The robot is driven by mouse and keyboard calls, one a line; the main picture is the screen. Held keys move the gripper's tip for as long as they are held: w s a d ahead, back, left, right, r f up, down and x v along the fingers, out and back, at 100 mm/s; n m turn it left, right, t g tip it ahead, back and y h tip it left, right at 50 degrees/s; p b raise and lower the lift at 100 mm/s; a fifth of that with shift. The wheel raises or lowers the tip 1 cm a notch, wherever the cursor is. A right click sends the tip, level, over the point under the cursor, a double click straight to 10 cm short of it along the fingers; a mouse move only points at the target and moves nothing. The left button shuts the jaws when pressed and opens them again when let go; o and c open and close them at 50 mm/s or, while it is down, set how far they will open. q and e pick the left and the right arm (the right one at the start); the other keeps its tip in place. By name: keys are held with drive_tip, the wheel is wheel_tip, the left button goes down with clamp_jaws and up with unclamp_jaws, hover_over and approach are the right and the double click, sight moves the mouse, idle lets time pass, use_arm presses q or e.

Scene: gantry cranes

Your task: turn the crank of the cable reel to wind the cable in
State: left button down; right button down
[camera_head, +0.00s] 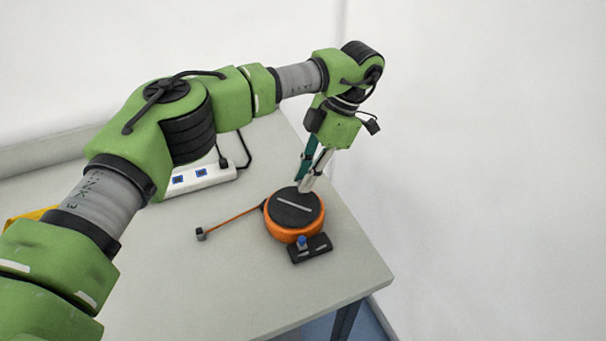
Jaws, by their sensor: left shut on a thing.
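The cable reel (290,221) is a round orange drum with a dark grey top and a light stripe across it. It sits on the grey table near its right side. An orange cable (236,221) runs out from it to the left and ends in a small dark plug (201,234). My left gripper (304,188) reaches down from above to the far edge of the reel's top. It is shut there, on what seems to be the crank, which the fingers hide. My right gripper is not in view.
A white power strip (206,178) with blue sockets and a black lead lies behind my left arm. A dark block with a blue knob (302,242) sits at the reel's front. The table (330,270) is clear to the front; its right edge is close to the reel.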

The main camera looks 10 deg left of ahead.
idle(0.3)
use_arm(q)
drive_tip(key=c, duration=2)
unclamp_jaws()
drive_tip(key=shift+d+r, duration=0.1)
drive_tip(key=v, duration=1.2)
